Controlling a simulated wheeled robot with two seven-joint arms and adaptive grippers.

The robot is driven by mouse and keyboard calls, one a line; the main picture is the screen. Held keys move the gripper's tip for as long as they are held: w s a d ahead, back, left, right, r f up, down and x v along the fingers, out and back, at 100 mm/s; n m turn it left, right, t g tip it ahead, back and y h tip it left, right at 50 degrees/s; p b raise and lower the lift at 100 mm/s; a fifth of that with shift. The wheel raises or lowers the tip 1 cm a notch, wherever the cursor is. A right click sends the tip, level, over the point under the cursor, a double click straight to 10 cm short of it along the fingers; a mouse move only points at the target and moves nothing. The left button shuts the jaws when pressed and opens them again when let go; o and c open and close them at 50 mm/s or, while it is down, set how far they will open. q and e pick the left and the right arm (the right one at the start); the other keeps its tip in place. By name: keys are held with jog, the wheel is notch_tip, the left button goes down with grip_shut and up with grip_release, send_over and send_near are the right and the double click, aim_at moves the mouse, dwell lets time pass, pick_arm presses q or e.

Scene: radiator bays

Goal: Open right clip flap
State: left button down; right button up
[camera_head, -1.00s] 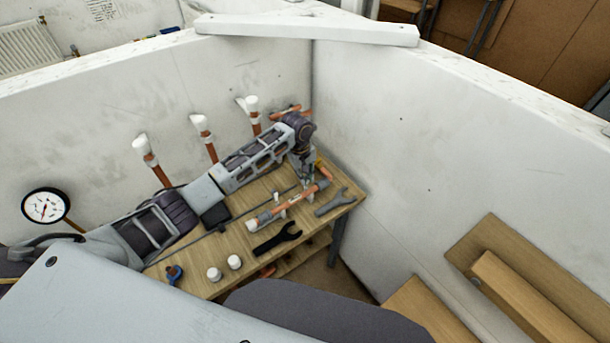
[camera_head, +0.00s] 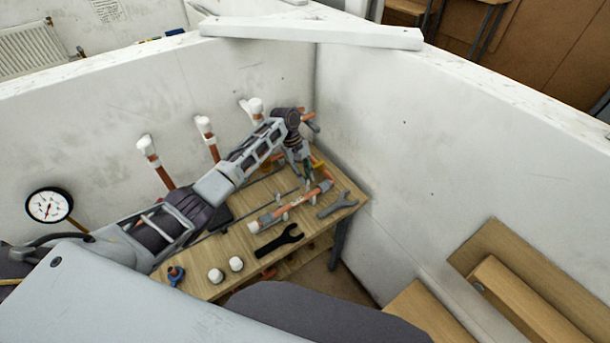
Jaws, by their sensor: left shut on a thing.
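A copper pipe (camera_head: 295,204) with grey end fittings lies across small clips on the wooden bench. One clip (camera_head: 285,216) shows near the pipe's middle. My left gripper (camera_head: 306,172) points down at the pipe's right part, where the right clip sits. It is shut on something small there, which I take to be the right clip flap. The fingers and the small scale hide the flap's exact angle. My right gripper is out of view.
A black wrench (camera_head: 278,240) and a grey wrench (camera_head: 337,204) lie in front of the pipe. Two white caps (camera_head: 236,264) stand at the bench's front. White-capped pipes (camera_head: 207,130) rise by the left wall. The right wall (camera_head: 400,150) closes off the corner.

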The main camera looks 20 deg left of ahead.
pick_arm(q)
jog(key=c, duration=1.4)
grip_release()
jog(key=shift+r, duration=0.1)
jog(key=shift+r, duration=4.95)
